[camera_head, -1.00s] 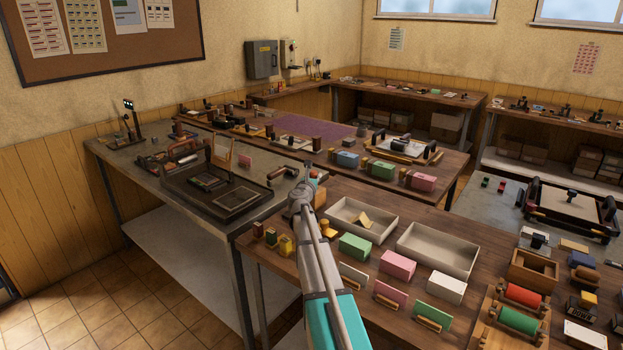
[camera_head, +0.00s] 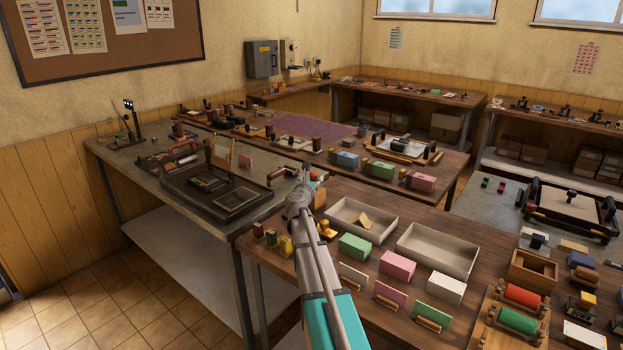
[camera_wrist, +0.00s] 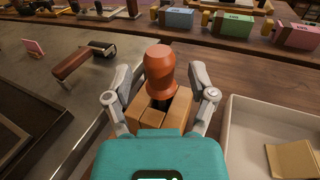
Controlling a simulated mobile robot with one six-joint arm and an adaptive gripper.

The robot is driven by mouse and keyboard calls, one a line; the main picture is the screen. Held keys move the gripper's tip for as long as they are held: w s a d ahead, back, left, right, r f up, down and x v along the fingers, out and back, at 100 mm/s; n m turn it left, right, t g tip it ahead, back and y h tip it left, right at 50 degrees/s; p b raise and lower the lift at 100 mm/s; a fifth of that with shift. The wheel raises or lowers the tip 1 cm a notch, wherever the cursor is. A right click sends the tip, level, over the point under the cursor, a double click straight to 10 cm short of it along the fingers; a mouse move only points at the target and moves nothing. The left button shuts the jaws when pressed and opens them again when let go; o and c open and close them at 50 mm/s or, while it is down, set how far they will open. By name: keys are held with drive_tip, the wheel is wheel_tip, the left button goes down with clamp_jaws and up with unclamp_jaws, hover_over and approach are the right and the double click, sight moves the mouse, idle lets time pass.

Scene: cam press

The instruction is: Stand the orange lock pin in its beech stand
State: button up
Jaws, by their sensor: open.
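The orange lock pin (camera_wrist: 160,68) stands about upright in the wrist view, with its rounded knob on top. Its dark lower part goes into the dark opening of the beech stand (camera_wrist: 151,116); how deep it sits is hidden. My gripper (camera_wrist: 161,76) is open, with one finger on each side of the pin and stand. Gaps show between the fingers and the pin's knob.
A pale tray (camera_head: 334,222) with a wooden wedge (camera_head: 362,221) is close on the right. A dark roller with a brown handle (camera_wrist: 84,64) lies to the left on the grey bench. Coloured boxes (camera_wrist: 232,24) stand behind. The cam press (camera_head: 215,180) is left of my arm.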

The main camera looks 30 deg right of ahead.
drive_tip(key=v, duration=1)
idle(0.5)
drive_tip(key=shift+w, duration=0.1)
